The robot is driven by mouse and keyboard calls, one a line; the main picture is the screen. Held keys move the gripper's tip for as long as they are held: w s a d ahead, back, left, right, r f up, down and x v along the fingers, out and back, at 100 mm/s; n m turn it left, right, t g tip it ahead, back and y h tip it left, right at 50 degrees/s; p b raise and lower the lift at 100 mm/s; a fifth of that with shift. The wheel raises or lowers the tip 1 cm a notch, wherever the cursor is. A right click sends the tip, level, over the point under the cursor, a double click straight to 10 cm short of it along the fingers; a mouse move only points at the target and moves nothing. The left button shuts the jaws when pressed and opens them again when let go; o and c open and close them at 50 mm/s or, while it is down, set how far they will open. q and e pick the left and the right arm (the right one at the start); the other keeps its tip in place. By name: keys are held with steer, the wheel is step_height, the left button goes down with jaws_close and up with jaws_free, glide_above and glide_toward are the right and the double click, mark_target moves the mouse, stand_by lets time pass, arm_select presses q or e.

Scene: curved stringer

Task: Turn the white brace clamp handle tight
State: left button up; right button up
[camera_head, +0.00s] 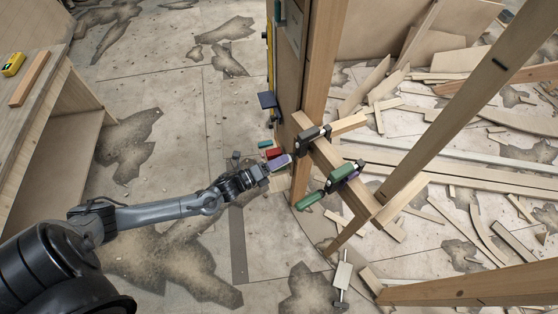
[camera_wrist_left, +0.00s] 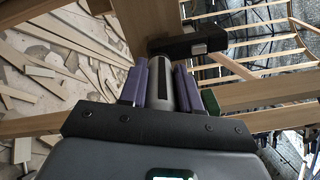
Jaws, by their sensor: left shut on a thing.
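My left gripper (camera_head: 276,165) reaches in from the left to the upright timber frame. In the left wrist view its purple-padded fingers (camera_wrist_left: 160,88) are shut around a pale grey, round clamp handle (camera_wrist_left: 160,70). That handle points towards a dark clamp (camera_head: 313,133) on the wooden brace, whose bar also shows in the left wrist view (camera_wrist_left: 187,44). In the head view the fingers mostly hide the handle. A separate white handle (camera_head: 342,275) hangs lower, below the brace, apart from my gripper. How tight any clamp is cannot be told. My right gripper is not in view.
A red handle (camera_head: 273,153) is close behind my fingers. A workbench (camera_head: 45,90) stands at left. Loose boards (camera_head: 470,190) cover the floor at right; open floor lies left of my gripper.

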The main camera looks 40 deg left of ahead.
arm_select(q)
steer(key=m+p, duration=0.1)
steer(key=m, duration=0.5)
steer(key=shift+r, duration=0.15)
steer(key=m+p, duration=0.1)
steer(key=m, duration=0.6)
steer(key=shift+d+r+p, duration=0.1)
steer(key=shift+d+p, duration=0.05)
steer(key=shift+p, duration=0.25)
steer(key=o, duration=1)
steer(key=shift+s, duration=0.1)
steer(key=shift+s+m, duration=0.25)
steer(key=shift+m, duration=0.05)
steer(key=v, duration=1)
steer(key=shift+s, duration=0.1)
